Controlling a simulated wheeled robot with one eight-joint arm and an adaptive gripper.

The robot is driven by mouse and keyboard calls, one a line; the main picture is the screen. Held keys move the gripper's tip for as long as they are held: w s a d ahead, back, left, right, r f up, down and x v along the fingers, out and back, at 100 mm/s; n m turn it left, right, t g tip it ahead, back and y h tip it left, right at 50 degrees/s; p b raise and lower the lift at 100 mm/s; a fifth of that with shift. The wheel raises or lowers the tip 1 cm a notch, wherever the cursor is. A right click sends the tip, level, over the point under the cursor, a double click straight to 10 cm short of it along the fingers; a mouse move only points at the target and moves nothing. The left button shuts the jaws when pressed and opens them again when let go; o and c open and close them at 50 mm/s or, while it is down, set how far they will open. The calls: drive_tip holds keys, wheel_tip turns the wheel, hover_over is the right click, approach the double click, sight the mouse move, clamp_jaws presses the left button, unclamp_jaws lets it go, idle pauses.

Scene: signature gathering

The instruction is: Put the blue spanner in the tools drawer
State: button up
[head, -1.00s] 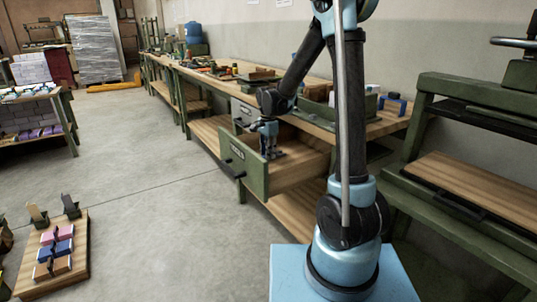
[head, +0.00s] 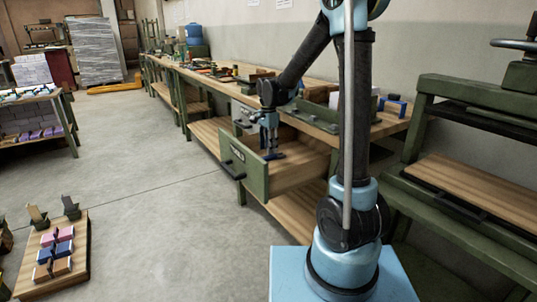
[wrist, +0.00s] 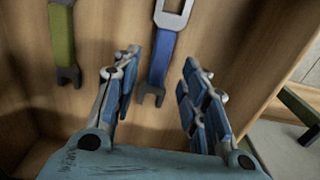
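The tools drawer (head: 257,181) is pulled open under the long bench, with a label on its green front. In the wrist view, the blue spanner (wrist: 161,58) lies on the wooden drawer floor (wrist: 110,25), its jaw end toward me. My gripper (wrist: 160,98) is open above it, one finger on each side, apart from the spanner. In the head view my gripper (head: 268,138) points down over the drawer, and a small dark blue shape shows below it. A green spanner (wrist: 63,45) lies in the drawer, left of the blue one.
The drawer's side wall (wrist: 275,65) runs along the right in the wrist view. The long bench (head: 225,82) carries trays and tools. A green press (head: 470,150) stands at right. A wooden board (head: 75,262) with coloured blocks is on the floor at left. The middle floor is clear.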

sight(268, 156)
wheel_tip(268, 156, up, 7)
drive_tip(key=s+d+r+n, duration=0.3)
drive_tip(key=s+d, duration=0.6)
drive_tip(key=s+d+f+n+t, duration=0.1)
drive_tip(key=s+d+f+n, duration=0.3)
drive_tip(key=s, duration=0.7)
drive_tip(key=s+d+f+n+t, duration=0.1)
drive_tip(key=s+d+f+n, duration=0.3)
drive_tip(key=s+d+f, duration=0.3)
drive_tip(key=s+d, duration=0.1)
drive_tip(key=s, duration=0.3)
drive_tip(key=shift+s+d+f, duration=0.25)
drive_tip(key=shift+s+f, duration=0.05)
drive_tip(key=shift+s, duration=0.05)
drive_tip(key=shift+w+f, duration=0.2)
drive_tip(key=shift+w, duration=0.25)
